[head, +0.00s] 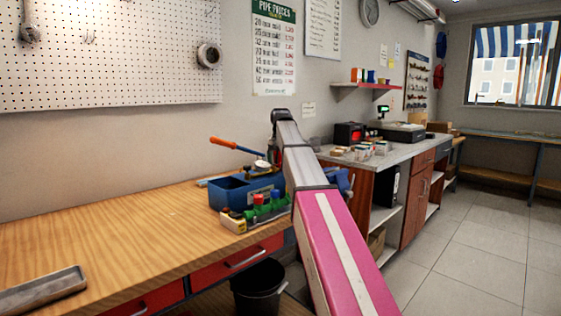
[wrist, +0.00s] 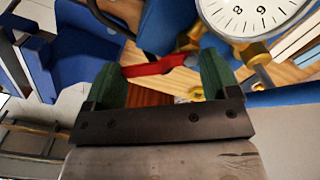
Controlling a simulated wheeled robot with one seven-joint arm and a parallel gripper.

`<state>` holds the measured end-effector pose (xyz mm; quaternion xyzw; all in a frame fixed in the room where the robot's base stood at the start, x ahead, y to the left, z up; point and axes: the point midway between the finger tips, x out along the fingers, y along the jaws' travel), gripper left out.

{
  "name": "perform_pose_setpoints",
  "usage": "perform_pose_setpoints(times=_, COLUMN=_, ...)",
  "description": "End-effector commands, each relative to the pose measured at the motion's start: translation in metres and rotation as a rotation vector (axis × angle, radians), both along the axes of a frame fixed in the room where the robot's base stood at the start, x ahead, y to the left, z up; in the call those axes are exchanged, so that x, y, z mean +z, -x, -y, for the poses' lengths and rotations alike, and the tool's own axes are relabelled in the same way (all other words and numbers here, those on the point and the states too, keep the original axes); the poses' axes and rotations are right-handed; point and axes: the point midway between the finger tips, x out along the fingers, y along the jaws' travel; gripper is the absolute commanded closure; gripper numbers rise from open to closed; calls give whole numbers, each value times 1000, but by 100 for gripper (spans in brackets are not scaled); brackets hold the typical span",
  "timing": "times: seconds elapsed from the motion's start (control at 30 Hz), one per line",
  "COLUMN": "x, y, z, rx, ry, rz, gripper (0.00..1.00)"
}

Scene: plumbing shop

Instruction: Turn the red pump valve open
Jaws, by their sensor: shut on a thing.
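The red pump valve handle (wrist: 150,69) shows in the wrist view as a flat red lever lying between my two green fingers. My gripper (wrist: 164,62) is shut on this lever, with one finger at each end of the visible red part. A brass fitting (wrist: 257,52) and a white round gauge (wrist: 256,14) sit just beyond, at the upper right. In the head view my arm hides most of the pump and the gripper's fingertips, so the contact cannot be seen there.
A grey tray (head: 42,290) lies at the near left. A black bin (head: 258,284) is below. The bench's left middle is clear.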

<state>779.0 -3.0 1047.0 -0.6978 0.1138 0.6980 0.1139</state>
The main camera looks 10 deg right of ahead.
Motion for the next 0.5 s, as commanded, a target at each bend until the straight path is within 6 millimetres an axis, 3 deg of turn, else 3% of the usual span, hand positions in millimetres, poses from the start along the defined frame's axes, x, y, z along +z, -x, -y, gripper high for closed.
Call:
perform_pose_setpoints(times=0.33, x=1, y=-1, z=0, rx=2, ry=1, rz=2, gripper=43)
perform_pose_setpoints(times=0.37, x=1, y=-1, z=0, rx=2, ry=1, rz=2, gripper=16)
perform_pose_setpoints(times=0.4, x=1, y=-1, z=0, rx=2, ry=1, rz=2, gripper=3)
perform_pose_setpoints(times=0.5, x=0, y=-1, z=0, rx=2, ry=1, rz=2, gripper=0)
